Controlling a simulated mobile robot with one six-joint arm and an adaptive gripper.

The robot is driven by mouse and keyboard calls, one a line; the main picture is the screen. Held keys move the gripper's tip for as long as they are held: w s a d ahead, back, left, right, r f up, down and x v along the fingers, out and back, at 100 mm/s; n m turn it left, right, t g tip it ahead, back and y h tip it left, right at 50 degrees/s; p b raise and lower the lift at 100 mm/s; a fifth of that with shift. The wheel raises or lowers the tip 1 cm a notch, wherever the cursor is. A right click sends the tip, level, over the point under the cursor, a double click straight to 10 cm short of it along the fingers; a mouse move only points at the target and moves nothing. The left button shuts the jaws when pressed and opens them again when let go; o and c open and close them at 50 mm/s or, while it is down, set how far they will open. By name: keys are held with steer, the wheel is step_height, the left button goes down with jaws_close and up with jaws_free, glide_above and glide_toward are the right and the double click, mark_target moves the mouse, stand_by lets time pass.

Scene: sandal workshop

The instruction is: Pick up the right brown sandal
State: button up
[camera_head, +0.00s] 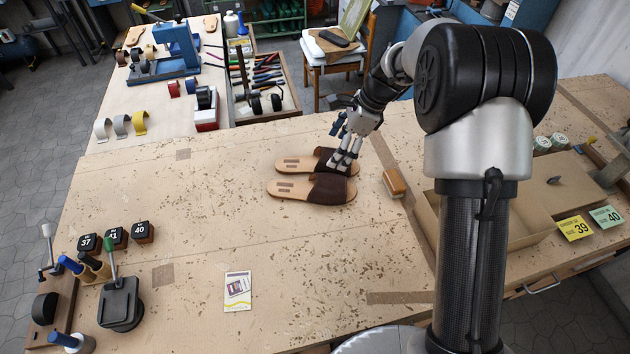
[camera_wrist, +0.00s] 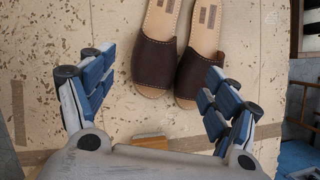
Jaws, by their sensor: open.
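Two brown sandals with pale insoles and dark straps lie side by side on the workbench. In the head view, the near sandal (camera_head: 330,189) is fully visible, and the far sandal (camera_head: 293,164) is partly hidden by my fingers. The wrist view shows one sandal at the left (camera_wrist: 155,62) and one at the right (camera_wrist: 197,72), straps toward my palm. My gripper (camera_head: 345,162) is open and empty over the strap end of the pair. In the wrist view, its fingers (camera_wrist: 162,66) stand either side of both straps. The finger height above the bench is unclear.
A wooden-backed brush (camera_head: 394,183) lies just right of the sandals, and a cardboard box (camera_head: 500,225) stands further right. A printed card (camera_head: 238,291) lies in front. Black number blocks (camera_head: 117,237) and a hand press (camera_head: 121,303) stand at left. Bench left of the sandals is clear.

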mark_target(318, 177)
steer(key=b+x, duration=0.1)
steer(key=x, duration=1)
steer(key=shift+a+f+b, duration=0.1)
steer(key=shift+f+b, duration=0.2)
steer(key=shift+b, duration=0.1)
steer(key=b+x, duration=0.1)
steer(key=x, duration=0.4)
steer(key=shift+s+f, duration=0.15)
steer(key=shift+c, duration=0.5)
steer(key=c, duration=0.9)
